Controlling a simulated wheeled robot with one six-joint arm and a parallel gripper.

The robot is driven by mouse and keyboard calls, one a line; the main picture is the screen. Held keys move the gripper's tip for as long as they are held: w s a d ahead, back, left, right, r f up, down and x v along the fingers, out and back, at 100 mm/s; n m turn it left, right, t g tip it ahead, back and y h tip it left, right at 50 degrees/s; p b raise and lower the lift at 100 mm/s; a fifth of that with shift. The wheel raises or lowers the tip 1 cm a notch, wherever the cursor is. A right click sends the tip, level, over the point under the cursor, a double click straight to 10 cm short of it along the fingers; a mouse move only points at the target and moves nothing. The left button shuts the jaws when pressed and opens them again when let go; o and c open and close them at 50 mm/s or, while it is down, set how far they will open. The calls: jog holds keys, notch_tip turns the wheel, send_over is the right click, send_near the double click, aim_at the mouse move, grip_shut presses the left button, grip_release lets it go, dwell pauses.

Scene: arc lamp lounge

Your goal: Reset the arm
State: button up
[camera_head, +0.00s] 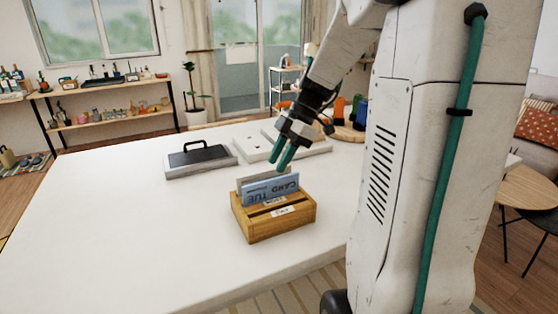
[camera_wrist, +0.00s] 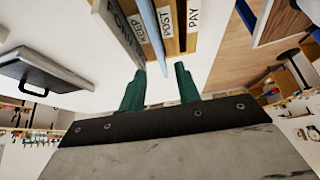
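My gripper (camera_head: 281,156) has teal fingers and hangs above and behind the wooden card box, pointing down at a slant. In the wrist view my gripper (camera_wrist: 159,70) shows its two fingers apart with nothing between them. The wooden box (camera_head: 281,227) stands on the white table (camera_head: 120,240). A blue card (camera_head: 270,191) and a grey card behind it stand upright in its slots. The wrist view shows the blue card (camera_wrist: 152,32) edge-on, the grey card (camera_wrist: 117,32) beside it, and slot labels reading KEEP, POST and PAY. The fingers appear clear of the cards.
A grey board with a black handle (camera_head: 200,155) lies left of the gripper. A white panel (camera_head: 252,147) lies behind the gripper. A round wooden board (camera_head: 349,132) with several coloured items is at the back right. The left and front of the table are clear.

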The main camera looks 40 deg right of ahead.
jog(key=v, duration=0.7)
jog(key=s+a+f+m+h, duration=0.2)
jog(key=s+a+m+h, duration=0.1)
jog(key=s+a+m, duration=0.4)
jog(key=s+a+f+m+h, duration=0.2)
jog(key=s+a+m, duration=0.5)
jog(key=s+a, duration=0.4)
jog(key=shift+a+m+h, duration=0.4)
jog(key=shift+a, duration=0.65)
